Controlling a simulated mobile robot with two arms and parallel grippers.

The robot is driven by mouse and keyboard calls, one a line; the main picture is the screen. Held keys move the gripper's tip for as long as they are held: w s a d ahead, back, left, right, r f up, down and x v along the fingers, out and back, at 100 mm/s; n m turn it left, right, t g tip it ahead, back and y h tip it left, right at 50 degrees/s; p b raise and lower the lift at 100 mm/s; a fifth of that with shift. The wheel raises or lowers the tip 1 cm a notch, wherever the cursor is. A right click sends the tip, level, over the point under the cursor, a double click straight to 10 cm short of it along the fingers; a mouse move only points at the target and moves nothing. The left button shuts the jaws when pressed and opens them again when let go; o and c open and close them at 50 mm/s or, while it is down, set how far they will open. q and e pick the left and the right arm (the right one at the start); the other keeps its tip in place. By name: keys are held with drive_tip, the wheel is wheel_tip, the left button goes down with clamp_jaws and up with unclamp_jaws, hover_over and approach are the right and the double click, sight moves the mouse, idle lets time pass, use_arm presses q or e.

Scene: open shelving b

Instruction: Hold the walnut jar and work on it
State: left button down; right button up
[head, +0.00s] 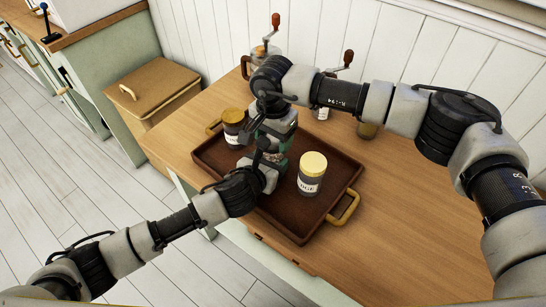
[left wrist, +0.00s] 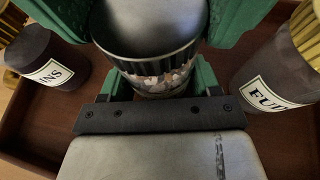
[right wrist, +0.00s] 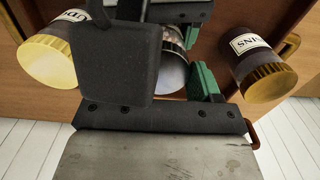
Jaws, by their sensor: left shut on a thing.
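The walnut jar (left wrist: 160,75) has a dark metallic top and a nut-picture label. It appears upright over the tray (head: 310,232); I cannot tell if it touches it. The grippers mostly hide it in the head view; its pale round end shows in the right wrist view (right wrist: 173,76). My left gripper (left wrist: 158,84) is shut on the jar's body from the front. My right gripper (head: 280,137) comes from behind and above. Its green fingers stand apart on either side of the jar's top, apparently open; contact is unclear.
On the tray, a gold-lidded jar (head: 233,127) stands left and another, labelled like FUDGE (head: 311,176), stands close on the right. Red-handled grinders (head: 275,22) and a small jar (head: 367,130) are behind. The table's right side (head: 415,215) is clear.

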drive_tip(key=shift+c, duration=1.2)
drive_tip(key=shift+m, duration=1.6)
drive_tip(key=o, duration=1)
drive_tip(key=shift+r, duration=2.25)
